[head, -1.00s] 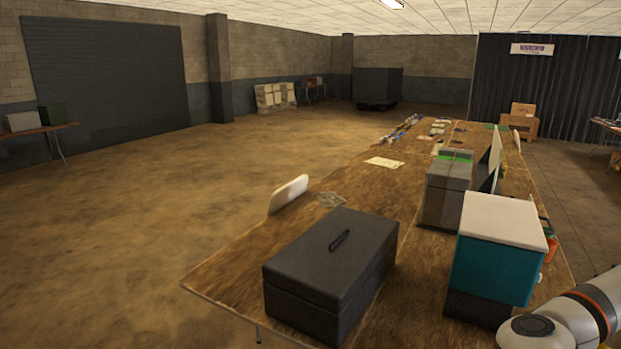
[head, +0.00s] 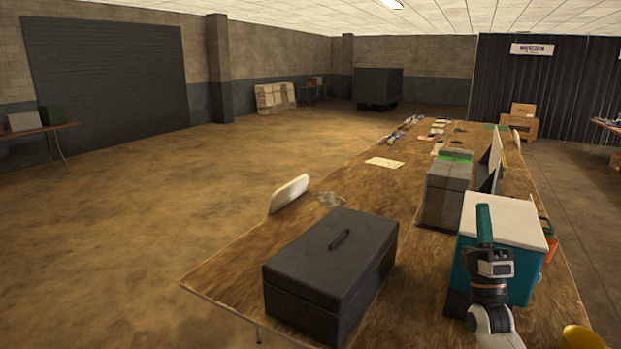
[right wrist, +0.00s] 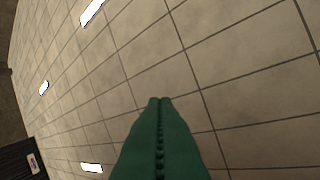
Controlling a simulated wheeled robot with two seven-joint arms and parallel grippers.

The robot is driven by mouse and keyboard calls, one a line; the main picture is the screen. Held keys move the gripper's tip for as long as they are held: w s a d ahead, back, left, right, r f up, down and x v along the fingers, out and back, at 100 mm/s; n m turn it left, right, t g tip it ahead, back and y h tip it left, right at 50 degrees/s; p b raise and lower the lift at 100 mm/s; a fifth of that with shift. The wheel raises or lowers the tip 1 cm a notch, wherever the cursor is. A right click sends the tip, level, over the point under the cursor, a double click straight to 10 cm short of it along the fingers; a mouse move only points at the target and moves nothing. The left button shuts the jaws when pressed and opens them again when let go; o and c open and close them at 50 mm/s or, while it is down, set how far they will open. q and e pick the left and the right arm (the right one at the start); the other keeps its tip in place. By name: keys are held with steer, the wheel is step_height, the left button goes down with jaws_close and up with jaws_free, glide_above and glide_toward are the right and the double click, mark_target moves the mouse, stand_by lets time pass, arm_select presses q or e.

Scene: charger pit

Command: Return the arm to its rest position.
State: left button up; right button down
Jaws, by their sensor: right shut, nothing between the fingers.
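My right gripper (head: 484,210) has green fingers. It stands upright at the lower right of the head view, in front of the teal box with the white lid. In the right wrist view the two green fingers (right wrist: 160,101) are pressed together with nothing between them, and they point towards the tiled ceiling. My left gripper is in neither view.
A long wooden table (head: 235,275) runs away from me. On it stand a dark grey case (head: 310,270), the teal box with a white lid (head: 515,222) and a grey box with a green strip (head: 446,198). A chair (head: 289,193) stands at its left edge.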

steer(key=w+d+f+m+g+h, duration=0.2)
steer(key=w+f+m+g, duration=0.85)
steer(key=f+m, duration=0.45)
steer(key=s+a+f+m+g, duration=0.1)
steer(key=s+f+g, duration=0.25)
steer(key=f, duration=0.85)
steer(key=s+a+f+g+b, duration=0.15)
steer(key=s+f, duration=0.35)
steer(key=f, duration=0.7)
steer(key=s+a+f+m+g, duration=0.1)
steer(key=s+f+g, duration=0.3)
steer(key=f, duration=0.7)
steer(key=s+a+f+g, duration=0.3)
steer(key=s+f+g, duration=0.1)
steer(key=s+f, duration=1.85)
steer(key=s+a+f+g, duration=0.1)
steer(key=s+f+g, duration=0.1)
steer(key=s, duration=0.8)
steer(key=s+a+f+g+b, duration=0.1)
steer(key=s+f, duration=0.3)
steer(key=s, duration=0.6)
steer(key=s+a+f+g+y, duration=0.1)
steer(key=s+a+f+g, duration=0.1)
steer(key=s, duration=0.9)
steer(key=shift+a+f+g, duration=0.35)
steer(key=shift+a+f, duration=0.15)
steer(key=shift+f, duration=0.25)
steer(key=shift+s, duration=0.1)
